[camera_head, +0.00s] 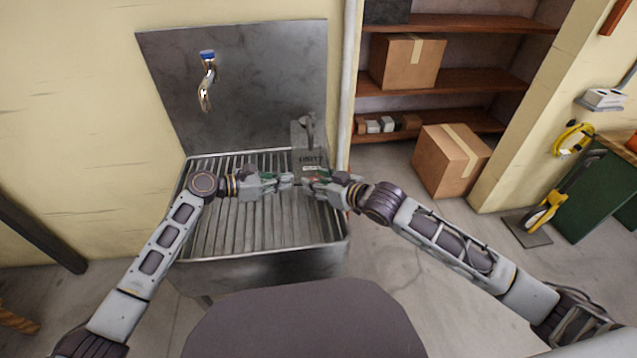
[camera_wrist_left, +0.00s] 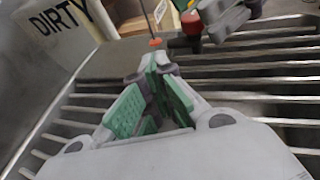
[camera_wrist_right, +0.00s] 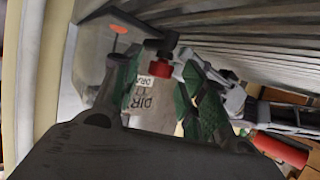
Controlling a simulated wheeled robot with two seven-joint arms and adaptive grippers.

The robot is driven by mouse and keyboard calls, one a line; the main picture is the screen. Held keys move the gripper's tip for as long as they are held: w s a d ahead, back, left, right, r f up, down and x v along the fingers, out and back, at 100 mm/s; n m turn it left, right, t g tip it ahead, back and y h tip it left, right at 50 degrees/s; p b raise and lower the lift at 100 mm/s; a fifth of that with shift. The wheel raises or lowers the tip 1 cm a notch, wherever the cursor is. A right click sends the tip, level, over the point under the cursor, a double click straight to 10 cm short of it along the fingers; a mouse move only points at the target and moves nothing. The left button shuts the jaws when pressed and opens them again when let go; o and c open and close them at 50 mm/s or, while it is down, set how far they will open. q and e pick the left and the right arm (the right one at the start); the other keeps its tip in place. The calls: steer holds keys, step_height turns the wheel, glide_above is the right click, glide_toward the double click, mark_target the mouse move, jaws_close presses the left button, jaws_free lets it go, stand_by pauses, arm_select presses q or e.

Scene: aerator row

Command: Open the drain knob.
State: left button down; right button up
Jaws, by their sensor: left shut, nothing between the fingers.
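The box with the DIRTY label (camera_head: 308,158) stands at the back right of the ribbed sink (camera_head: 225,225); the label also shows in the right wrist view (camera_wrist_right: 148,108). A black fitting with a red end (camera_wrist_right: 162,68), apparently the drain knob, appears between my right gripper's (camera_wrist_right: 158,75) spread fingertips; I cannot tell whether they touch it. It also shows in the left wrist view (camera_wrist_left: 190,28), beyond my left gripper (camera_wrist_left: 155,68), whose fingers are shut and empty. In the head view the two grippers face each other, hiding the knob.
A faucet with a blue top (camera_head: 206,75) is on the metal backsplash. A small orange disc (camera_wrist_right: 118,30) is near the knob. Another red cylinder (camera_wrist_right: 280,150) shows at the right wrist view's right. A cardboard box (camera_head: 448,160) stands on the floor right of the sink.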

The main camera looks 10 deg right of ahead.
jaws_close()
steer(key=shift+w+d+n+g+y, duration=0.1)
steer(key=shift+d+n+g+y, duration=0.05)
steer(key=shift+n+g+y, duration=0.6)
stand_by(0.4)
steer(key=shift+o, duration=1.3)
jaws_free()
steer(key=shift+d+r, duration=0.1)
steer(key=v, duration=1.1)
steer(key=shift+s+d, duration=0.2)
steer(key=shift+s, duration=0.15)
